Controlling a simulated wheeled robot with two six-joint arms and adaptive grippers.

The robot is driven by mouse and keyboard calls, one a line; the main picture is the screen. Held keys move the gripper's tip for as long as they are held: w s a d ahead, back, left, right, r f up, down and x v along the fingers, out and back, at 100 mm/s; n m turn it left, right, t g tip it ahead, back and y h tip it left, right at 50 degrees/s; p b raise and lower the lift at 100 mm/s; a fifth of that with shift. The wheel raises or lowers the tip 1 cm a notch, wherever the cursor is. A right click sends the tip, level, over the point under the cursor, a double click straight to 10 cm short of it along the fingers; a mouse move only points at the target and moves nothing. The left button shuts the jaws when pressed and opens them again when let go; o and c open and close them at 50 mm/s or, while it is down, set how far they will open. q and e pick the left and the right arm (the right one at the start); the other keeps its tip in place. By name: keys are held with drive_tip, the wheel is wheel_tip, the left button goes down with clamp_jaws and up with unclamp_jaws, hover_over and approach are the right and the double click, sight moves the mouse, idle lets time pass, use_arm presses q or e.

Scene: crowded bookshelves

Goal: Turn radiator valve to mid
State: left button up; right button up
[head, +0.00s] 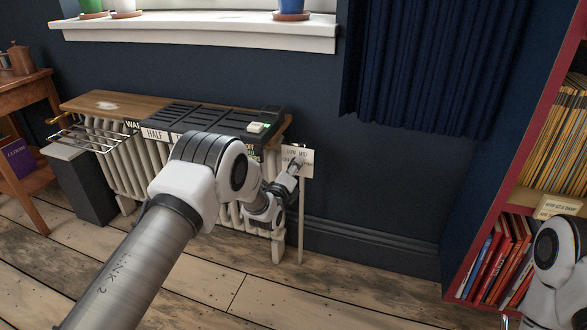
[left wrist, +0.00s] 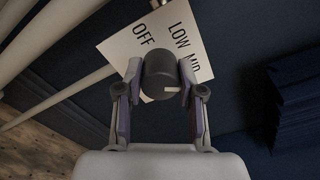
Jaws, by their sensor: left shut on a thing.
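The radiator valve's dark round knob (left wrist: 158,68) is between the two fingers of my left gripper (left wrist: 160,80) in the left wrist view. The gripper is shut on it, one finger on each side. A short pale mark shows low on the knob's face. I cannot tell which label it lines up with. Behind the knob is a white card (left wrist: 136,43) with OFF, LOW and MID readable, MID partly covered by a finger. In the head view my left gripper (head: 294,170) reaches the card (head: 303,153) at the radiator's right end and hides the knob. My right gripper is out of view.
The cream radiator (head: 132,160) stands under the windowsill (head: 200,33), with a wooden shelf (head: 95,101) on top. A blue curtain (head: 430,65) hangs to the right. A red bookcase (head: 480,225) stands at far right. The floor between is clear.

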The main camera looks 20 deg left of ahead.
use_arm(q)
drive_tip(key=shift+f, duration=0.1)
drive_tip(key=o, duration=1.1)
drive_tip(key=shift+o, duration=0.2)
drive_tip(key=shift+s, duration=0.1)
drive_tip(key=s, duration=1.2)
drive_tip(key=shift+a, duration=0.2)
